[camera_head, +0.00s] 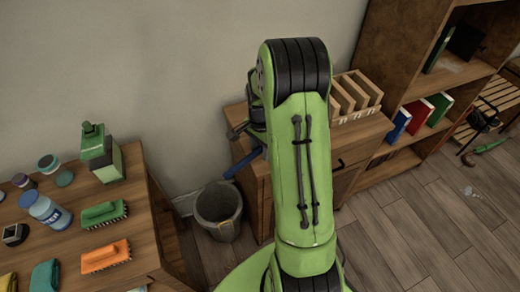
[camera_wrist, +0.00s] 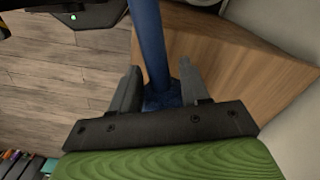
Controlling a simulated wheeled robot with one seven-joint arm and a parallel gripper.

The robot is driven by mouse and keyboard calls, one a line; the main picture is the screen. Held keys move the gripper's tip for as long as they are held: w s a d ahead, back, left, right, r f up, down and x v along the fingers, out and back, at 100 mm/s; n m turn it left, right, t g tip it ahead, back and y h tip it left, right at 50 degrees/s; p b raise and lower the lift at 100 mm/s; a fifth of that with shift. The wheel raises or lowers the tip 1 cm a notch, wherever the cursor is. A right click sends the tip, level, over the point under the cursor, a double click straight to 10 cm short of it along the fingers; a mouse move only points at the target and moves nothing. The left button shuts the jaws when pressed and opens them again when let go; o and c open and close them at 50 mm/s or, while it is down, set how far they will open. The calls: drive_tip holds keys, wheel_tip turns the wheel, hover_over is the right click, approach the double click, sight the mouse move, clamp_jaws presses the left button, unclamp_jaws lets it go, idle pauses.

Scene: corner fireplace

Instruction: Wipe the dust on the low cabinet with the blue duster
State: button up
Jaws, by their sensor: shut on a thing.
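My gripper (camera_wrist: 158,68) is shut on the blue duster (camera_wrist: 149,40) in the wrist view, with a grey finger on each side of it. The duster also shows in the head view (camera_head: 240,165), left of my arm and beside the low cabinet. The low cabinet (camera_head: 352,143) is brown wood and stands against the wall, partly hidden behind my green arm. A wooden surface (camera_wrist: 222,58) lies beyond the duster in the wrist view. I cannot tell whether the duster touches it. I cannot make out dust on the visible cabinet top.
Wooden file holders (camera_head: 354,96) stand on the cabinet's back right. A shelf unit (camera_head: 394,92) with books adjoins it on the right. A grey bin (camera_head: 219,210) stands on the floor to its left. A table (camera_head: 145,232) with bottles and brushes is at the left.

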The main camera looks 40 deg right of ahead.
drive_tip(key=shift+r+p, duration=1.1)
drive_tip(key=shift+r, duration=0.6)
drive_tip(key=w+a+f+n, duration=0.1)
drive_tip(key=a+n, duration=0.1)
drive_tip(key=a, duration=0.1)
drive_tip(key=w+a+f+n+p, duration=0.1)
drive_tip(key=a+n, duration=0.2)
drive_tip(key=w+a+f+n+p, duration=0.1)
drive_tip(key=a+n, duration=0.1)
drive_tip(key=n, duration=0.1)
drive_tip(key=shift+a+f, duration=0.4)
drive_tip(key=a+f+n, duration=0.1)
drive_tip(key=a+n, duration=0.1)
drive_tip(key=a+f+n+p, duration=0.1)
drive_tip(key=a+n, duration=0.2)
drive_tip(key=a+f+n, duration=0.1)
drive_tip(key=a+n, duration=0.2)
drive_tip(key=shift+w+a+f, duration=0.2)
drive_tip(key=shift+w+f, duration=0.05)
drive_tip(key=shift+f, duration=0.15)
